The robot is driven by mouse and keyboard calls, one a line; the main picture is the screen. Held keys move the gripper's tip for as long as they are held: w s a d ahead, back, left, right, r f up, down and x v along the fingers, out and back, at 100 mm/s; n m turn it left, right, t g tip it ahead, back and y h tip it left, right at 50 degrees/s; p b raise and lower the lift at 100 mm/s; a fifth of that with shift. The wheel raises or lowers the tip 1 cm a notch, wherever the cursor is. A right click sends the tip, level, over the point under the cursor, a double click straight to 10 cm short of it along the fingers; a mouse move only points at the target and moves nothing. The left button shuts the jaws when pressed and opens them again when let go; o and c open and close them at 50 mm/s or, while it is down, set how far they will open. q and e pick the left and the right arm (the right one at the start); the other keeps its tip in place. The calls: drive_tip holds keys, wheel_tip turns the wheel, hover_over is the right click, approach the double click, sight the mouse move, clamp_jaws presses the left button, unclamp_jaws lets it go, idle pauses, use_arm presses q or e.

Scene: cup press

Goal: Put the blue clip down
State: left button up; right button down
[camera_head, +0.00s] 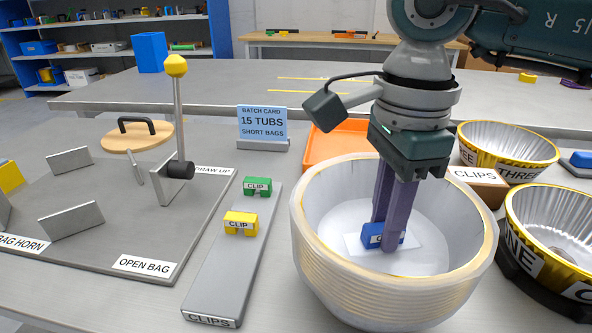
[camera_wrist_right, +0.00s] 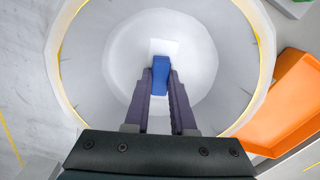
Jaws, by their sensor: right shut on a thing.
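The blue clip (camera_head: 375,235) is low inside a large white, ribbed tub (camera_head: 318,285), over a pale square patch at the bottom. I cannot tell whether the clip touches that patch. My right gripper (camera_head: 385,240) reaches down into the tub with its fingers shut on the blue clip. In the right wrist view the blue clip (camera_wrist_right: 161,72) sits between the purple fingertips (camera_wrist_right: 160,88), inside the round tub (camera_wrist_right: 92,75). A green clip (camera_head: 257,187) and a yellow clip (camera_head: 240,223) stand on the grey CLIPS strip (camera_head: 210,290). My left gripper is not in view.
An orange tray (camera_head: 330,147) lies behind the tub. Silver-and-yellow bowls (camera_head: 505,147) stand at the right by a CLIPS label. A batch card (camera_head: 262,122) reads 15 TUBS, SHORT BAGS. A grey board (camera_head: 120,225) with a post and plates is at left.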

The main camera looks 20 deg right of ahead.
drive_tip(key=shift+f, duration=0.1)
drive_tip(key=shift+f, duration=0.15)
drive_tip(key=c, duration=0.8)
unclamp_jaws()
drive_tip(key=shift+o, duration=0.2)
drive_tip(key=shift+r, duration=0.4)
wheel_tip(320, 180, up, 12)
drive_tip(key=p, duration=0.1)
drive_tip(key=shift+f, duration=0.1)
